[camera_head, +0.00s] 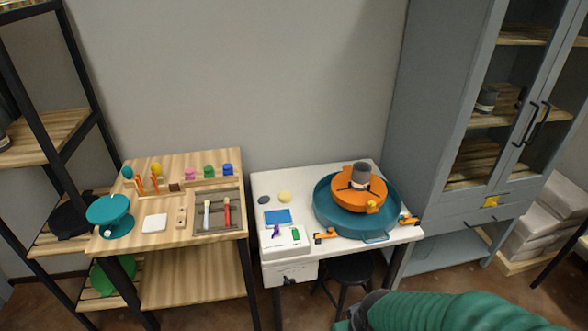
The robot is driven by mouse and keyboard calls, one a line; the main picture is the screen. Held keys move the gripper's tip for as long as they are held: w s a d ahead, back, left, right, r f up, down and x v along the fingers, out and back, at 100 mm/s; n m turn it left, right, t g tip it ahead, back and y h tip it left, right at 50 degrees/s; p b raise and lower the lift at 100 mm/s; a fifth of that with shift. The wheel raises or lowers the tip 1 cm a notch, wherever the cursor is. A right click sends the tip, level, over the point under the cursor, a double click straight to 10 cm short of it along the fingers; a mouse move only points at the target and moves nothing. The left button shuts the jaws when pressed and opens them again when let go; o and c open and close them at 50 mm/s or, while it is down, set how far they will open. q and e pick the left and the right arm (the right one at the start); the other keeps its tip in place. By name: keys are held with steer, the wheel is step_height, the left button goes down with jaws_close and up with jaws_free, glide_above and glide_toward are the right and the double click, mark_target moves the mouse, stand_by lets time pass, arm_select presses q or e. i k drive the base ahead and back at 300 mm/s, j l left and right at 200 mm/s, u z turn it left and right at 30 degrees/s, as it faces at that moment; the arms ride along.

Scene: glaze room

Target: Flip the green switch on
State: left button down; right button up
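The green switch (295,234) is a small upright green piece on a white box (287,242) at the front left of the white table (352,249). A purple switch (276,231) stands to its left on the same box. The switches are too small to tell whether they are on or off. My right arm, green with a dark grey joint, comes in at the bottom right, low in front of the table and apart from the switches. No gripper fingers of it show. My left arm and gripper are out of view.
A teal basin (324,212) with an orange wheel (346,194) and a grey pot (361,174) takes up the table's right side. A blue block (278,217) lies behind the switches. A wooden shelf (165,240) stands left, a grey cabinet (433,120) right.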

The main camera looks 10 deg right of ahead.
mark_target(295, 233)
steer(key=i+z, duration=0.1)
steer(key=i, duration=1.2)
